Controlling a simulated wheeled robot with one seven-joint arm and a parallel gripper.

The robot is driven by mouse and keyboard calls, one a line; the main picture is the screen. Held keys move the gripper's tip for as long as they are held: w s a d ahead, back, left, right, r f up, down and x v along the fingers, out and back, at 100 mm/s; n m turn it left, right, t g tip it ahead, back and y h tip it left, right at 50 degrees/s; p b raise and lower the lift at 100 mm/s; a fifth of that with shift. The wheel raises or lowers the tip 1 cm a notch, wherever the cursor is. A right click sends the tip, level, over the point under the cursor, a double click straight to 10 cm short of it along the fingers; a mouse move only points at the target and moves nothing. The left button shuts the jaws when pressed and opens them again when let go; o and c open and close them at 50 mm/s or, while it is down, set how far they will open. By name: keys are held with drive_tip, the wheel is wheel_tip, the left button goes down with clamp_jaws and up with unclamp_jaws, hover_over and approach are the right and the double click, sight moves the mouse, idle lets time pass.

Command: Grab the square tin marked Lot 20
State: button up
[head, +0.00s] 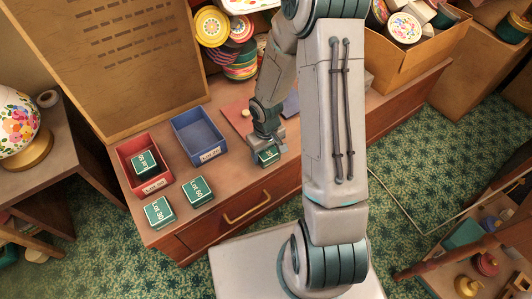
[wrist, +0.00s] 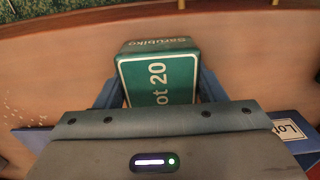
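The square green tin marked Lot 20 (wrist: 158,82) sits between the two fingers of my gripper (wrist: 160,98) in the wrist view, its label upward. In the head view this tin (head: 268,157) shows under my gripper (head: 267,148), near the front edge of the cabinet top. The fingers flank it closely on both sides. Whether they press on it is unclear, as the gripper body hides their lower parts. I cannot tell whether the tin still rests on the wood.
Similar green tins stand at the front left (head: 197,191) and (head: 159,212); another (head: 144,163) is in the red tray (head: 125,152). A blue tray (head: 183,121) is beside it. Striped round tins (head: 240,62) are stacked behind. A tall board (head: 105,55) stands at the back left.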

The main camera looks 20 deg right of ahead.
drive_tip(key=shift+c, duration=0.9)
